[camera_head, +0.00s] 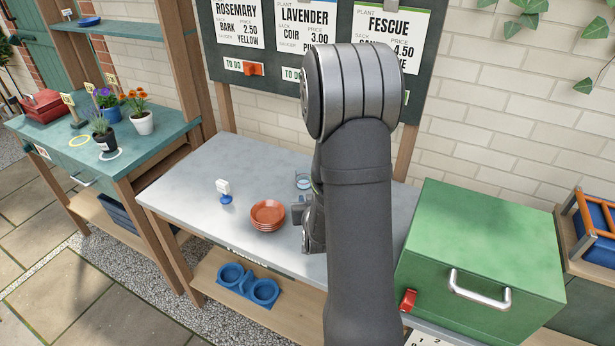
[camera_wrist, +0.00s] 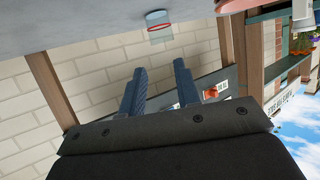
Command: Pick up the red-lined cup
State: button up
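The red-lined cup (camera_wrist: 159,30) is a small clear cup with a red ring and a bluish base. It stands on the grey bench (camera_wrist: 90,18) in the upside-down wrist view, ahead of my fingertips and apart from them. In the head view a small clear cup (camera_head: 303,182) stands on the bench just left of my arm; its red line is too small to make out there. My gripper (camera_wrist: 160,75) is open and empty, its two dark fingers apart. In the head view my arm hides most of the gripper and part of the bench.
A stack of terracotta saucers (camera_head: 268,214) stands left of my gripper. A small white tag on a blue base (camera_head: 224,190) is further left. A green box with a handle (camera_head: 490,250) stands to the right. Blue round holders (camera_head: 246,284) lie on the lower shelf.

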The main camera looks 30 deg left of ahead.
notch_tip(320, 180, up, 16)
jog(key=n+g+h, duration=0.7)
jog(key=n+g, duration=0.4)
jog(key=n, duration=0.2)
send_over(302, 189)
notch_tip(302, 189, down, 17)
jog(key=shift+d+r, duration=0.1)
jog(key=shift+d, duration=0.05)
jog(key=shift+a+f, duration=0.15)
jog(key=shift+f, duration=1.35)
jog(key=shift+a+f, duration=0.1)
jog(key=shift+f, duration=1.4)
grip_shut()
